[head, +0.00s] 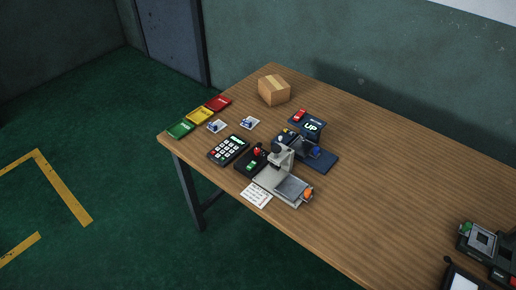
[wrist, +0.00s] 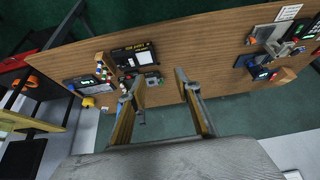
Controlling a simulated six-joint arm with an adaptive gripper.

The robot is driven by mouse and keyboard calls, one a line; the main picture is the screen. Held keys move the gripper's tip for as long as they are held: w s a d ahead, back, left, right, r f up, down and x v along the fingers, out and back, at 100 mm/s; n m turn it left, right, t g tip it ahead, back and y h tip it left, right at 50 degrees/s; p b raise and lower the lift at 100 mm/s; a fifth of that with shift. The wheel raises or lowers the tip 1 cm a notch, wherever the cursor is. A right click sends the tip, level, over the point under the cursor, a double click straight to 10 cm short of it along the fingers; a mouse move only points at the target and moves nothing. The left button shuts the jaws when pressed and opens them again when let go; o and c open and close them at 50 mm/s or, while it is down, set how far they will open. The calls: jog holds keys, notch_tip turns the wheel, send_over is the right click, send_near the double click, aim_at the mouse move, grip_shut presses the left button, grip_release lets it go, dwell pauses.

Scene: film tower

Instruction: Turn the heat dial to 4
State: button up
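No dial marked as heat, and no number 4, can be read in either view. A small orange knob (head: 308,194) sits on the right end of a grey press-like machine (head: 270,182) on the table; I cannot tell whether it is the heat dial. What looks like the same machine shows small at the upper right of the wrist view (wrist: 272,33). My gripper (wrist: 160,88) is open and empty in the wrist view, its two fingers apart, over the table's edge and the floor. It is outside the head view.
The wooden table (head: 400,190) holds a cardboard box (head: 274,91), a keypad (head: 229,150), a blue-based device (head: 320,160) and red, yellow and green trays (head: 181,129). More devices (head: 485,243) stand at the right. A black panel (wrist: 134,56) is near the fingers. The table's right-middle is clear.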

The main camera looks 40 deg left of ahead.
jog(key=w+a+r+n+y, duration=0.1)
jog(key=w+a+r, duration=0.1)
jog(key=w, duration=0.2)
jog(key=w+a+r+n, duration=0.1)
jog(key=w+a+r, duration=0.1)
jog(key=w+a, duration=0.15)
jog(key=w+a+n+g+y, duration=0.1)
jog(key=w+a+n, duration=0.2)
jog(key=w+a, duration=1.1)
jog(key=n+g+y, duration=0.2)
jog(key=n+g, duration=0.1)
jog(key=n, duration=0.5)
send_over(257, 150)
jog(key=s+d, duration=0.1)
jog(key=d, duration=0.2)
notch_tip(257, 150, down, 26)
jog(key=shift+s+d, duration=0.2)
jog(key=shift+d, duration=0.05)
jog(key=shift+f, duration=0.2)
jog(key=shift+x, duration=3.75)
